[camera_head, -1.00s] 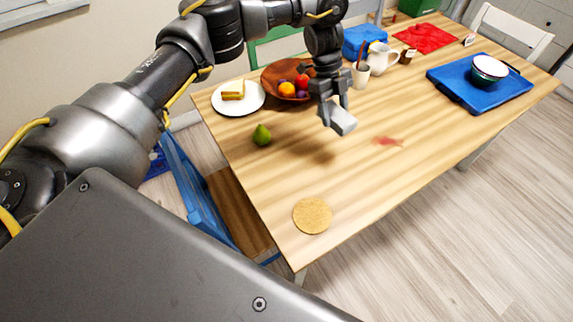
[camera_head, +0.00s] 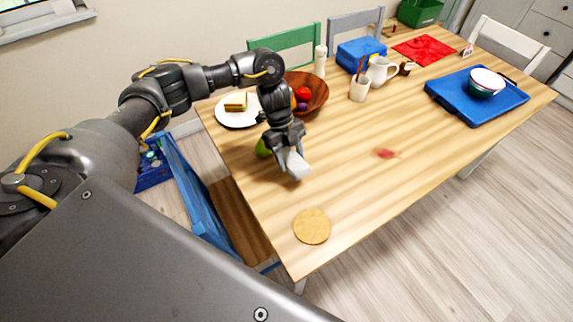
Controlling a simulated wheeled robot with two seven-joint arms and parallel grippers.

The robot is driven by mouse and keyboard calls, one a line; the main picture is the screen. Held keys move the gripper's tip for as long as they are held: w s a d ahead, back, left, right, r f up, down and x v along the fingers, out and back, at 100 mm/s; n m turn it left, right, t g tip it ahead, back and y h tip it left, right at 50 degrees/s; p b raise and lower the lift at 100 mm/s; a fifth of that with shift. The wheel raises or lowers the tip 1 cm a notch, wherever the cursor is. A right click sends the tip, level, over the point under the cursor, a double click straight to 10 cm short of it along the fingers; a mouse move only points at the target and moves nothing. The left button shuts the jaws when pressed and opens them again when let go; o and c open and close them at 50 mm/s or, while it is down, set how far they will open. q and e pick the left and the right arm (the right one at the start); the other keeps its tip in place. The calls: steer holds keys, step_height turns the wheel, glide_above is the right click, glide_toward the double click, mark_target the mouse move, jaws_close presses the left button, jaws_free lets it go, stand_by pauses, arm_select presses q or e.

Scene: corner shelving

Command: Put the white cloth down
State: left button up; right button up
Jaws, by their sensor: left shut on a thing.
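The white cloth (camera_head: 298,167) is a small folded white piece in the jaws of my left gripper (camera_head: 290,158). My left gripper points down over the near left part of the wooden table (camera_head: 340,190). Whether the cloth touches the table top is hard to tell. My right gripper is not in view.
A green pear (camera_head: 262,148) is partly hidden behind my left gripper. A plate with a sandwich (camera_head: 237,118) and a fruit bowl (camera_head: 312,92) stand behind it. A round cork mat (camera_head: 312,227) lies nearer. A red stain (camera_head: 386,153) marks the table to the right. A blue tray (camera_head: 447,93) lies far right.

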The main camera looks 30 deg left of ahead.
mark_target(286, 175)
arm_select(q)
steer(key=shift+s+a+f, duration=0.2)
steer(key=shift+s+f, duration=0.1)
steer(key=shift+f, duration=0.3)
steer(key=shift+s+a+f, duration=0.2)
steer(key=shift+s+f, duration=0.05)
steer(key=shift+f, duration=0.3)
steer(key=shift+f+p, duration=0.5)
steer(key=shift+f, duration=0.35)
steer(key=shift+f, duration=0.1)
steer(key=shift+f+b, duration=0.45)
steer(key=shift+f, duration=0.05)
